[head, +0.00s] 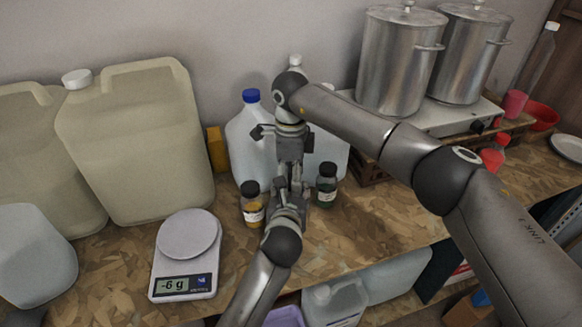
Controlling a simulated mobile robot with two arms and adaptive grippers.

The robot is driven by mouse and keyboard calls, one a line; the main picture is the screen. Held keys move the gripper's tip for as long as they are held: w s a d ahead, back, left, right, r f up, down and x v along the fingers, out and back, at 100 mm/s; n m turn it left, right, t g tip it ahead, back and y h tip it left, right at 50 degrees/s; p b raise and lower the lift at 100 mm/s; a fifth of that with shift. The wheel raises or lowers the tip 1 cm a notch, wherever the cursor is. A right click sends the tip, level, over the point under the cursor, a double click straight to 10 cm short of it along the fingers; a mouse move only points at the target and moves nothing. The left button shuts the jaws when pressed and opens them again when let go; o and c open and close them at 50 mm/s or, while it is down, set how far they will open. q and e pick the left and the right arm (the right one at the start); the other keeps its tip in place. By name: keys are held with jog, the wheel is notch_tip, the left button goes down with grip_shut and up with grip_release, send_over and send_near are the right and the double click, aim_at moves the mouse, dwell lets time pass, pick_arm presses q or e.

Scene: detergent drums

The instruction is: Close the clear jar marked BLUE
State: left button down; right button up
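I cannot make out a clear jar marked BLUE in the head view; my arms hide the spot between the two small jars. A jar with amber contents and a dark lid (253,204) stands left of my grippers. A jar with dark green contents and a dark lid (326,187) stands right of them. My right gripper (288,172) points down over the bench, in front of the jugs. My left gripper (287,192) reaches up from below and meets it in the picture. Their fingers overlap, so what they hold, if anything, is hidden.
A scale (186,252) reading -6 g stands left on the wooden bench (385,220). Large beige canisters (140,140) stand behind it. A blue-capped jug (245,140) is behind my grippers. Steel pots (395,65) stand at back right. Bench right of the green jar is clear.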

jog(key=c, duration=0.9)
jog(key=o, duration=0.9)
jog(key=shift+o, duration=0.2)
jog(key=shift+r, duration=0.1)
jog(key=shift+r, duration=2.15)
jog(key=o, duration=0.6)
jog(key=shift+c, duration=0.2)
